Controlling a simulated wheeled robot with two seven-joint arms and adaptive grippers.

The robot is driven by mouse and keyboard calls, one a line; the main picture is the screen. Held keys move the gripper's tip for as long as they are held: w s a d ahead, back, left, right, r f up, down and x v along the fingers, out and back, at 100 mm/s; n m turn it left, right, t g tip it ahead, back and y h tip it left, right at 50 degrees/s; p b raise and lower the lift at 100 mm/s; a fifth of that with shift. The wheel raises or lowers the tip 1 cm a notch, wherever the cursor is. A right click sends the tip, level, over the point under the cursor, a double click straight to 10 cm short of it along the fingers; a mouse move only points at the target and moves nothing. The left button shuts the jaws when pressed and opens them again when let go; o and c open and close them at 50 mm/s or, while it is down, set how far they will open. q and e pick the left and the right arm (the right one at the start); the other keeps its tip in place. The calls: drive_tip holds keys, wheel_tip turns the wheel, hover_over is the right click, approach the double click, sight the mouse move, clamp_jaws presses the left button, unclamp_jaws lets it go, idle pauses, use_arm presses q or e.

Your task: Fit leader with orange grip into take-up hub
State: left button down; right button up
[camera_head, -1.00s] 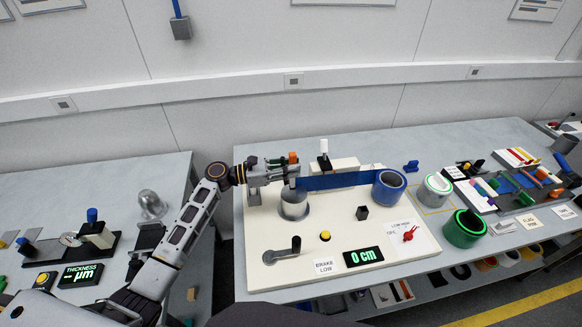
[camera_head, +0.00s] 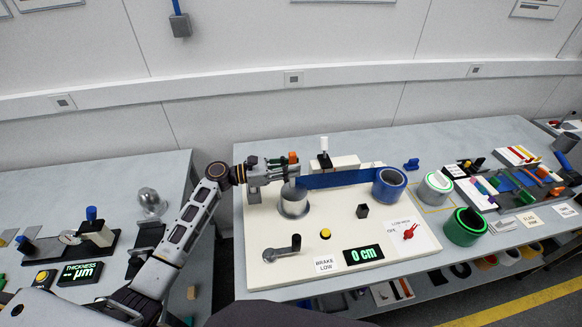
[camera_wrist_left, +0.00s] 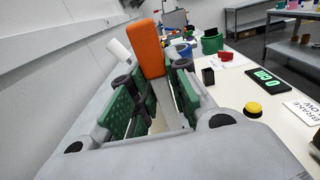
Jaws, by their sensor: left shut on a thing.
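My left gripper (camera_head: 284,172) is shut on the leader with the orange grip. The orange grip (camera_head: 293,157) stands up above the fingers; in the left wrist view the orange grip (camera_wrist_left: 150,48) rises beyond the green finger pads (camera_wrist_left: 155,105). The blue strip (camera_head: 335,180) runs from the gripper to the blue roll (camera_head: 389,183) on the right. The take-up hub (camera_head: 294,204), a grey metal cylinder on a flange, is just below the fingertips. I cannot tell whether the leader touches the hub. My right gripper is not in view.
The cream baseplate (camera_head: 275,255) carries a crank (camera_head: 283,250), a yellow button (camera_head: 325,234), a black block (camera_head: 362,211) and a display (camera_head: 362,255) reading 0 cm. A white-topped post (camera_head: 324,148) stands behind the strip.

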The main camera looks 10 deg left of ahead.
use_arm(q)
drive_tip(key=shift+f+b, duration=0.3)
drive_tip(key=shift+f, duration=0.3)
drive_tip(key=c, duration=1.3)
unclamp_jaws()
drive_tip(key=shift+s+f, duration=0.1)
drive_tip(key=shift+a, duration=0.15)
drive_tip(key=shift+v, duration=5.85)
drive_tip(key=shift+r, duration=0.2)
drive_tip(key=shift+s, duration=0.1)
